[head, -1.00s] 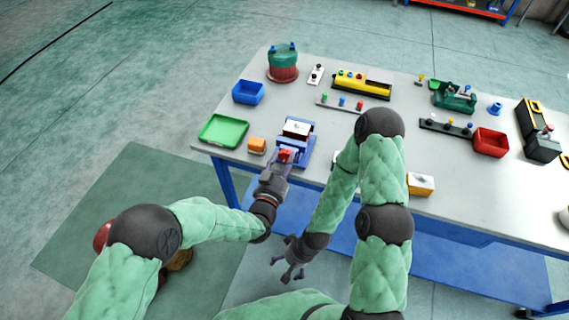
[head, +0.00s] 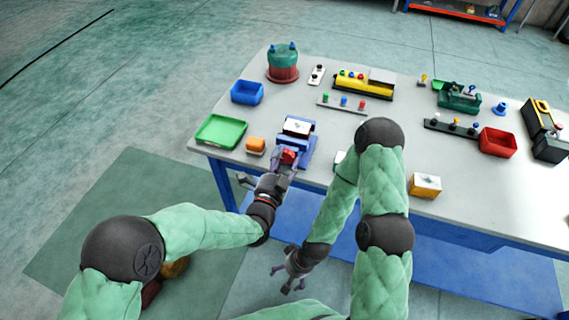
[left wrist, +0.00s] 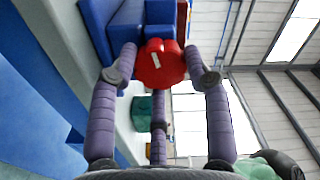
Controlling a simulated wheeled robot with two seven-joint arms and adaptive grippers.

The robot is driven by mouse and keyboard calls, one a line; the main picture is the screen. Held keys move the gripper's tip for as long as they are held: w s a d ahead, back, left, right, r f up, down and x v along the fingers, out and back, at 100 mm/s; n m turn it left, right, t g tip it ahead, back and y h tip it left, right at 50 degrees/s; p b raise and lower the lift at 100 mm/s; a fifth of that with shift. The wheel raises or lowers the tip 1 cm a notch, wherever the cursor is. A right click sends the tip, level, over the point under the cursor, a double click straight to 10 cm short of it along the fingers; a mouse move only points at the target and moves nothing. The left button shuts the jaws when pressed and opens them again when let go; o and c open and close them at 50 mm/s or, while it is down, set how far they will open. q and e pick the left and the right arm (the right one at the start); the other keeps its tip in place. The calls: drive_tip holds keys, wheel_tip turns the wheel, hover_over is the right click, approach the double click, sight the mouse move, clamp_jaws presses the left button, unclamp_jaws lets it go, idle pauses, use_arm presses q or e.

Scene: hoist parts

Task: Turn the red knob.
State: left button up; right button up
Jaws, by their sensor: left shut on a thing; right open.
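The red knob (head: 289,156) is on the front of a blue device (head: 306,146) near the table's front edge. In the left wrist view the knob (left wrist: 154,70) faces me with a short white mark on it, and the blue housing (left wrist: 128,22) is behind it. My left gripper (head: 286,166) is shut on the knob. In the left wrist view its purple fingers (left wrist: 163,75) stand on both sides of the knob, with a third finger below it. My right gripper (head: 289,275) is open and empty, low in front of the table.
A blue bin (head: 247,92) stands behind the tray. A button strip (head: 343,105) lies behind the device. A white-topped box (head: 426,184) stands to the right.

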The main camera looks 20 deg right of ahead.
use_arm(q)
drive_tip(key=m, duration=0.2)
drive_tip(key=f+m+b, duration=0.1)
drive_tip(key=m, duration=0.1)
drive_tip(key=shift+a, duration=0.15)
drive_tip(key=shift+r+m+b, duration=0.2)
drive_tip(key=shift+m+b, duration=0.4)
drive_tip(key=shift+m, duration=1.6)
drive_tip(key=shift+r, duration=0.1)
drive_tip(key=o, duration=1.2)
drive_tip(key=shift+w+a+r, duration=0.1)
drive_tip(key=shift+w+a, duration=0.05)
drive_tip(key=shift+c, duration=0.2)
drive_tip(key=shift+r, duration=0.1)
drive_tip(key=v, duration=1.2)
